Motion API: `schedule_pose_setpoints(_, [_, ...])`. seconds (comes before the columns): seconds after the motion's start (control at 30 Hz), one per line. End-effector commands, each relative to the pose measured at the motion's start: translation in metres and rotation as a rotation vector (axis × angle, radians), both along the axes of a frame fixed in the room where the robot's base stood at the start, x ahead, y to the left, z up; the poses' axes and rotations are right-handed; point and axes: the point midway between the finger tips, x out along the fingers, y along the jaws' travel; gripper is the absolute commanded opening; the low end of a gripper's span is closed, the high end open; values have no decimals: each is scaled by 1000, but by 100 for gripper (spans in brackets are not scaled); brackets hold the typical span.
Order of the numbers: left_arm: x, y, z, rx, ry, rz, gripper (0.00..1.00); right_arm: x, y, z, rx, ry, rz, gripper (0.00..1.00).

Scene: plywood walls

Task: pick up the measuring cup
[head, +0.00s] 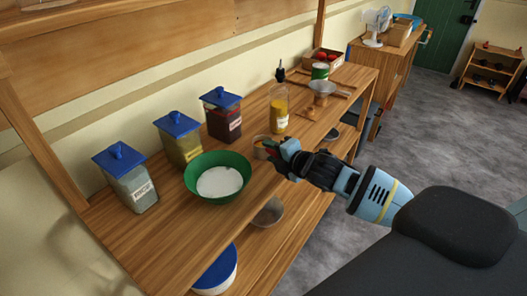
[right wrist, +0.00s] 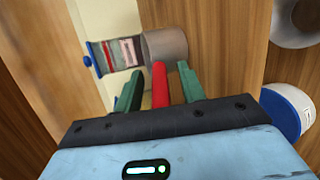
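The measuring cup (head: 260,146) is a small grey cup on the wooden counter, just right of the green bowl. Its far side is partly hidden by my right gripper (head: 280,150) in the head view. In the right wrist view the grey cup (right wrist: 166,46) lies ahead of the fingers, with its red handle (right wrist: 160,85) pointing back toward my palm. My right gripper (right wrist: 160,90) is open, its two green fingers on either side of the red handle. Gaps show between handle and fingers. My left gripper is not in view.
A green bowl (head: 205,194) of white contents stands left of the cup. Blue-lidded jars (head: 223,119) line the back, and a yellow bottle (head: 279,112) stands behind. A metal bowl (head: 268,213) and a blue-and-white tub (head: 217,275) sit on the lower shelf.

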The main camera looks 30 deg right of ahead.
Motion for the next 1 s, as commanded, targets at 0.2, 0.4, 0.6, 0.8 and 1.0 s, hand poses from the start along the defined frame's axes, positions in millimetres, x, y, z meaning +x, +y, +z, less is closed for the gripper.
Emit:
schedule_pose_setpoints(0.2, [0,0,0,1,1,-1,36,0,0,0,0,0,0,10])
schedule_pose_setpoints(0.4, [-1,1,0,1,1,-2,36,0,0,0,0,0,-1,0])
schedule_pose_setpoints(0.6, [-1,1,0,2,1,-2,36,0,0,1,0,-1,-1,0])
schedule_pose_setpoints(0.8, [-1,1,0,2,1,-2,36,0,0,3,-1,-2,0,0])
schedule_pose_setpoints(1.0, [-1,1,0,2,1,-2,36,0,0,11,-1,-2,0,0])
